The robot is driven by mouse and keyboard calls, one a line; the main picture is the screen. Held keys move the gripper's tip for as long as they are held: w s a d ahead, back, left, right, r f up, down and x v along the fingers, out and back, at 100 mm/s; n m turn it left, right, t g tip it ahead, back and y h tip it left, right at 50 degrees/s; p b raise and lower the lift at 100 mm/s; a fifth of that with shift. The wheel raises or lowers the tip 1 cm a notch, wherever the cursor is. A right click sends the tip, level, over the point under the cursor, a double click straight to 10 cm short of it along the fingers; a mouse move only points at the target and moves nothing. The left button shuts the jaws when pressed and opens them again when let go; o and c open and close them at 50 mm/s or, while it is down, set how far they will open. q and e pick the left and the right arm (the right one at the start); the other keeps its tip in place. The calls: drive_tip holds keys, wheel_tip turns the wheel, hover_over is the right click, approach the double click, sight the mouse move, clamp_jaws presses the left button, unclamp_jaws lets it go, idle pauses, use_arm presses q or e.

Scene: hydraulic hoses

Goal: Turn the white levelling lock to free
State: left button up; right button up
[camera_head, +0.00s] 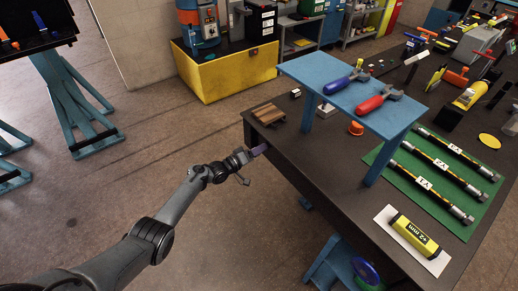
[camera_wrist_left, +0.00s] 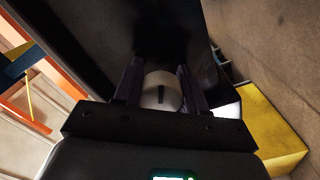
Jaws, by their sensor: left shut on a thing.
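The white levelling lock (camera_wrist_left: 160,93) is a round white knob with a dark mark on its face. In the left wrist view it sits between the two dark fingers of my left gripper (camera_wrist_left: 158,76), which is shut on it. In the head view my left gripper (camera_head: 259,149) is at the left edge of the dark workbench (camera_head: 310,187), and the lock is hidden there. The lock's free position mark cannot be made out. My right gripper is in neither view.
A blue raised shelf (camera_head: 333,97) on the bench holds blue-handled (camera_head: 342,82) and red-handled (camera_head: 376,101) tools. Hoses lie on a green mat (camera_head: 458,228), with a yellow gauge block (camera_head: 415,234) nearby. A wooden block (camera_head: 268,115) sits near the gripper.

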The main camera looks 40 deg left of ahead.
use_arm(q)
drive_tip(key=n, duration=0.5)
drive_tip(key=shift+p, duration=0.35)
idle(0.4)
drive_tip(key=o, duration=1.1)
drive_tip(key=shift+c, duration=0.2)
